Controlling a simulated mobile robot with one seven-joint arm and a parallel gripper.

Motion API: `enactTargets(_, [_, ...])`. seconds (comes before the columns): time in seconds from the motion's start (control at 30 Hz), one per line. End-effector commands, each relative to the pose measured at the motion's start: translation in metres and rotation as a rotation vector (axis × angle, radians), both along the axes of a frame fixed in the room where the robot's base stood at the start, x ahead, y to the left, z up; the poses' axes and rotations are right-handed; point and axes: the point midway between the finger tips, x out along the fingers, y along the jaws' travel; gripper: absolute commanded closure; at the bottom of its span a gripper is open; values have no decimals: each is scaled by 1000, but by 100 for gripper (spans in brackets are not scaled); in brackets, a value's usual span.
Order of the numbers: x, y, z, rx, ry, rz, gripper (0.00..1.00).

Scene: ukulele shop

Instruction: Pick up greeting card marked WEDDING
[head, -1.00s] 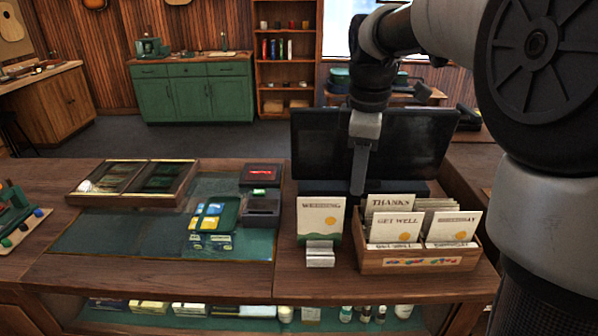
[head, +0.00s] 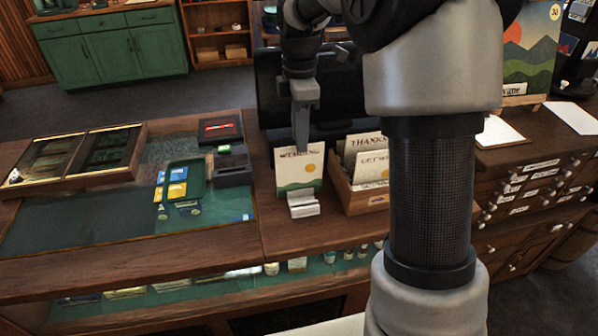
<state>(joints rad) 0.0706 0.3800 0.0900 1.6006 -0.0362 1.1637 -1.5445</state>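The greeting card marked WEDDING (head: 291,174) stands upright in a small pale holder (head: 303,205) on the wooden counter. It is cream with an orange sun and a green lower edge. My gripper (head: 302,148) points down at the card's top edge in the head view. Its fingers line up with the middle of that edge and overlap part of the lettering. I see the fingers edge-on, so I cannot tell whether they are open or shut, or whether they touch the card.
A wooden box (head: 356,202) of cards, including THANKS and GET WELL, stands just right, partly hidden by my arm. A dark monitor (head: 268,88) stands behind. A card terminal (head: 233,166), green tray (head: 190,178) and display case (head: 75,155) lie left. The front left counter is clear.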

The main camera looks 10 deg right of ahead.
Motion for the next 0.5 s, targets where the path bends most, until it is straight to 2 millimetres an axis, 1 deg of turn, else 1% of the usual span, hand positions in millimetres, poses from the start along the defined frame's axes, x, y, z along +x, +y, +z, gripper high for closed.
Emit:
enactTargets(0.03, [-1, 0, -12, 0, 4, 0, 74])
enactTargets(0.1, [-1, 0, -26, 0, 4, 0, 74])
enactTargets(0.2, [-1, 0, -41, 0, 2, 0, 74])
enactTargets(0.43, [0, 0, -56, 0, 1, 0, 74])
enactTargets(0.5, [-1, 0, -65, 0, 3, 0, 74])
